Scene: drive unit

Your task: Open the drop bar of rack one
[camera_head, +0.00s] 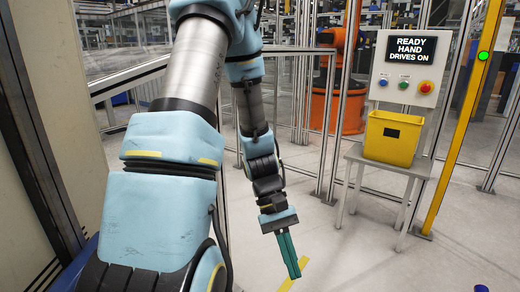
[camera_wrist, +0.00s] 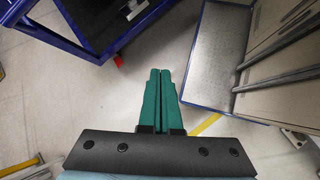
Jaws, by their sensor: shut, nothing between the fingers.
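My gripper (camera_head: 295,276) hangs at the end of my arm, pointing down over open floor in the head view. Its two long green fingers lie together and hold nothing. They also show in the wrist view (camera_wrist: 160,73). A blue-framed rack or cart (camera_wrist: 88,57) with dark contents and a red caster stands at the upper left of the wrist view, apart from my fingers. I cannot tell whether it is rack one. No drop bar can be made out for certain in either view.
A control panel (camera_head: 405,68) reads "READY HAND DRIVES ON". A yellow bin (camera_head: 391,140) stands on a small table (camera_head: 377,163). A yellow post (camera_head: 464,115) carries a lit green lamp. An orange robot (camera_head: 338,107) stands behind fencing. A blue-edged grey platform (camera_wrist: 218,55) lies right.

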